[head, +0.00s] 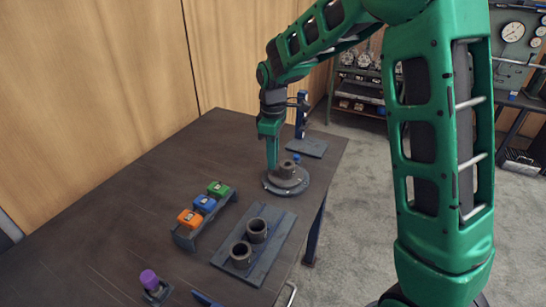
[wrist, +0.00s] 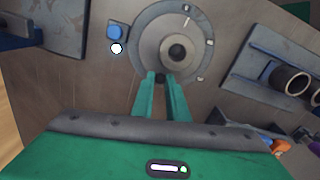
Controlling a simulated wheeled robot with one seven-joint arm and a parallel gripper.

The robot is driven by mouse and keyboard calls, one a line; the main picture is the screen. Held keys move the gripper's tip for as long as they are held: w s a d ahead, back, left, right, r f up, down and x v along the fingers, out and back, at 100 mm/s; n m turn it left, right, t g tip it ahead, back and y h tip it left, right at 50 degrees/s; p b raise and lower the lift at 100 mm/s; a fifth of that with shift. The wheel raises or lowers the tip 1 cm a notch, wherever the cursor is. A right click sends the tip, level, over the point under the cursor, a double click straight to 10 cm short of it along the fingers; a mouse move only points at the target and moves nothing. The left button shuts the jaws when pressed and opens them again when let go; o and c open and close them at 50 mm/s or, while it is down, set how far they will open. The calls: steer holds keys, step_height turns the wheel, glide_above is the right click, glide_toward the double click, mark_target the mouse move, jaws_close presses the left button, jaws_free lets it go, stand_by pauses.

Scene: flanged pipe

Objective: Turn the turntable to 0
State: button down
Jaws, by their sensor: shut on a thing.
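The turntable (head: 270,184) is a round grey disc near the table's far right edge, with a dark hollow hub standing at its middle. In the wrist view the turntable (wrist: 147,40) has small pale marks around its rim, too small to read. My gripper (head: 272,165) points down at the turntable's far-left side. In the wrist view my gripper's (wrist: 160,77) two green fingers close around a small dark peg on the disc, beside the hub. The peg is mostly hidden between the fingertips.
A blue button (wrist: 115,32) with a white light sits beside the turntable. A stand (head: 306,147) is behind it. A plate with two pipe sockets (head: 281,238), a rack of coloured blocks (head: 185,238) and a purple-topped piece (head: 149,279) lie nearer. The table's left part is clear.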

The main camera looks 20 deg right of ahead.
steer(key=shift+s+a+n, duration=0.1)
steer(key=shift+a+n, duration=0.1)
steer(key=shift+n, duration=0.4)
stand_by(0.3)
steer(key=c, duration=1.7)
jaws_free()
steer(key=shift+c, duration=0.2)
step_height(320, 180, up, 11)
steer(key=shift+d+f, duration=0.1)
